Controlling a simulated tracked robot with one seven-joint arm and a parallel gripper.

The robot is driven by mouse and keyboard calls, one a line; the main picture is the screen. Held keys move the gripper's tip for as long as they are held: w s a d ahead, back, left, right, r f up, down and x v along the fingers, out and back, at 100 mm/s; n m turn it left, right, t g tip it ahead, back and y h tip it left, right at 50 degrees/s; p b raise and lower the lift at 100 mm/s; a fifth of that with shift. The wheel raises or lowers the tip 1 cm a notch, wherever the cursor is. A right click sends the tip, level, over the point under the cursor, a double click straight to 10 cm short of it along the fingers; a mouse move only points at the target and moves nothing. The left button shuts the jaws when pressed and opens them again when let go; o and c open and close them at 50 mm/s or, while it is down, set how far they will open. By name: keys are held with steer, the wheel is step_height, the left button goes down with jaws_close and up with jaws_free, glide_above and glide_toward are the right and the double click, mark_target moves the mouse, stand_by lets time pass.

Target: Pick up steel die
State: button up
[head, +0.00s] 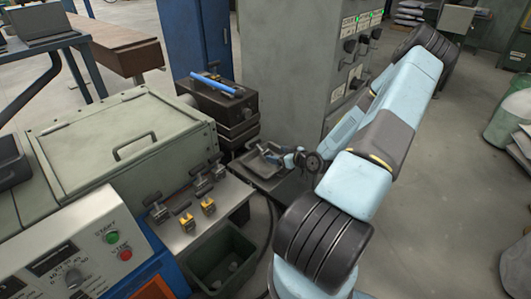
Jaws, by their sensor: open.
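My gripper (275,156) is at the end of my pale blue arm and points left, over a small dark tray (251,164) beside the grey cabinet. Its jaws are small and dark in the head view. They are open, and I see nothing held between them. I cannot clearly make out a steel die. Small dark shapes lie in or by the tray under the gripper, but they are too small and partly covered to name.
A metal shelf (226,196) left of the tray carries dark clamps and two yellow-and-black fittings (208,206). A green-grey bin (222,262) stands below it. A black box (215,100) with a blue rod (212,83) stands behind. The tall grey cabinet (285,70) rises close behind my gripper.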

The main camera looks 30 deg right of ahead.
mark_target(267, 152)
steer(key=shift+x, duration=2.8)
steer(key=shift+a, duration=0.1)
jaws_close()
